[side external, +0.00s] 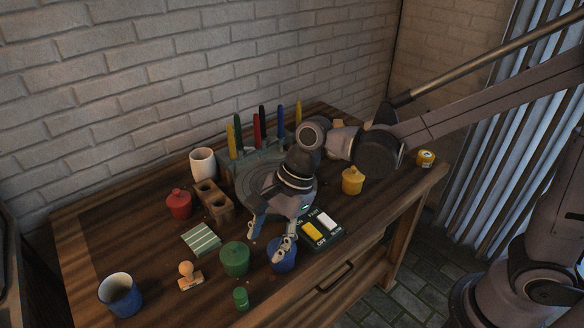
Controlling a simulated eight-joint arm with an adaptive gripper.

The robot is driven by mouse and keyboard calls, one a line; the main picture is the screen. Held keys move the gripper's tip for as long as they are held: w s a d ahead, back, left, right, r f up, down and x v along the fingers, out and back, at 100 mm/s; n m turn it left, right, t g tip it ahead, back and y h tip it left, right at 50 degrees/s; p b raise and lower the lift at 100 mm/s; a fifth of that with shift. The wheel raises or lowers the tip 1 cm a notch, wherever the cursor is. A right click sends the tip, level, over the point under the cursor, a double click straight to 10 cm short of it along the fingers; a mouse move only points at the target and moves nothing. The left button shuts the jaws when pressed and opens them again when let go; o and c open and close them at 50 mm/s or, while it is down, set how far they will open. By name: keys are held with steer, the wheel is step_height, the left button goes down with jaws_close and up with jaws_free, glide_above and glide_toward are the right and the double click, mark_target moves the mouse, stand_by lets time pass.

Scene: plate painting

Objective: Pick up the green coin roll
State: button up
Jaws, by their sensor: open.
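A small green cylinder (241,298), which looks like the green coin roll, stands near the table's front edge. It is in front of a larger lidded green pot (235,260). My gripper (269,243) points down over the table, behind and to the right of the small cylinder and clear of it. Its two fingers are apart, with nothing seen between them. One finger overlaps a blue pot (279,262) in the picture; I cannot tell whether they touch.
A switch box (335,241) and a yellow pot (352,181) are at right. A wooden-handled stamp (188,275), striped green block (201,238), red pot (179,204) and blue mug (121,294) are at left. Upright coloured pens (257,125) stand behind my gripper. Bare wood lies left of the stamp.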

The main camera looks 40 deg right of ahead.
mark_target(241, 292)
steer(key=shift+a+f+m+g, duration=0.15)
steer(key=shift+a+f+m, duration=0.25)
steer(key=shift+a+f, duration=1.3)
steer(key=shift+a+f+m+g, duration=0.1)
steer(key=shift+a+f+m, duration=0.3)
steer(key=shift+a+f, duration=1.25)
steer(key=shift+a+f+m+g, duration=0.15)
steer(key=shift+a+f+m, duration=0.4)
steer(key=shift+f, duration=2.1)
steer(key=shift+a, duration=0.15)
jaws_close()
